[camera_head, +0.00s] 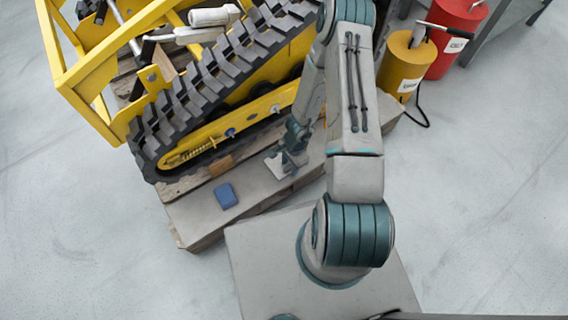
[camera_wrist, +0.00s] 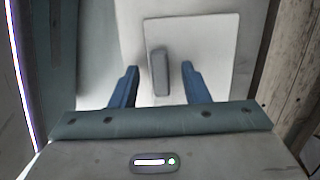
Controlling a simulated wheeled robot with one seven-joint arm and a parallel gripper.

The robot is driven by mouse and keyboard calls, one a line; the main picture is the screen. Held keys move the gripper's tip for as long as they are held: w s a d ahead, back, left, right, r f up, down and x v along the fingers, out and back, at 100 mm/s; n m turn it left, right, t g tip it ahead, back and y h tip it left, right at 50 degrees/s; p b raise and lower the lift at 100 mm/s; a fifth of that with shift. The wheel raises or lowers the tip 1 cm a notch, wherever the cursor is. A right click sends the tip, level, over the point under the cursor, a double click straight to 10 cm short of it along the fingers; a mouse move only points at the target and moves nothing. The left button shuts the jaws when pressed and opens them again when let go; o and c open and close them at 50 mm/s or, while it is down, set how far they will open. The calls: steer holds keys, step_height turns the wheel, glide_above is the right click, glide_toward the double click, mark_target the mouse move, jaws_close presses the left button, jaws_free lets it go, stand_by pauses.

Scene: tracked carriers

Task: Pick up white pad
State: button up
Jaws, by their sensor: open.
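The white pad (camera_wrist: 208,42) is a flat, pale square with a grey upright grip (camera_wrist: 160,70) on it. In the head view the white pad (camera_head: 274,166) lies on the wooden platform, partly hidden by my gripper (camera_head: 291,160). In the wrist view my gripper (camera_wrist: 160,66) is open, with one blue finger on each side of the grey grip. There is a visible gap between each finger and the grip. I cannot tell how far the fingertips are above the pad.
A blue block (camera_head: 225,196) lies on the platform (camera_head: 195,219), left of the white pad. A yellow tracked carrier (camera_head: 205,150) with a black track stands just behind. Yellow (camera_head: 404,64) and red (camera_head: 455,35) canisters stand at the upper right. The left floor is clear.

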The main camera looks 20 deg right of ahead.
jaws_close()
